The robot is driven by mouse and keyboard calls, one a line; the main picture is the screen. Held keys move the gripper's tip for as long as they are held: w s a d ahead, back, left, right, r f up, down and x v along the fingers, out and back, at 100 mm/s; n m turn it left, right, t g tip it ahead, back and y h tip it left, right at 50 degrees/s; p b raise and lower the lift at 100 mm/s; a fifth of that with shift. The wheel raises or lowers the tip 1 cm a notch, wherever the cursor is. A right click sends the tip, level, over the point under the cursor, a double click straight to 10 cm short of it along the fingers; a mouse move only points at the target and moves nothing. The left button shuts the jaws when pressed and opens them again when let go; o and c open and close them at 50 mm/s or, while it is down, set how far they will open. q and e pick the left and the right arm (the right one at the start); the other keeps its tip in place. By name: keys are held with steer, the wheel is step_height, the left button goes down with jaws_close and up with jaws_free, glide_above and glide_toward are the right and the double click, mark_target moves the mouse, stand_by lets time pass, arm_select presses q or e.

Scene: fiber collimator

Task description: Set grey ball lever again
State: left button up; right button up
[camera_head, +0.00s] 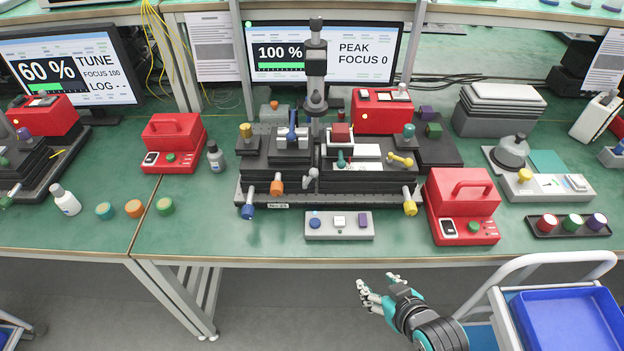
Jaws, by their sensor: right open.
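The grey ball lever (311,179) stands at the front of the black optical bench (340,200), near its middle, between the orange knob (277,184) and the teal-handled lever (341,159). It is small here, and I cannot tell its exact setting. My right gripper (378,288) is open and empty. It is in front of the table's near edge, below and to the right of the lever, well apart from it. My left gripper is not in view.
A grey button box (338,225) lies in front of the bench. A red case (462,207) stands to its right. The monitor (325,52) behind reads 100 %, PEAK, FOCUS 0. A blue tray cart (568,318) stands at lower right. Green tabletop (200,225) is clear at front left.

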mark_target(314, 176)
steer(key=w+a+r+n+t+y, duration=0.2)
steer(key=w+a+r+t+y, duration=0.1)
steer(key=r, duration=0.3)
steer(key=w+a+r+n+t+y, duration=0.1)
steer(key=w+a+r+t+y, duration=0.25)
steer(key=r, duration=0.25)
steer(key=shift+h, duration=0.35)
steer(key=x, duration=1.7)
steer(key=shift+w+f+p, duration=0.1)
steer(key=shift+w+p, duration=0.2)
steer(key=shift+p, duration=0.1)
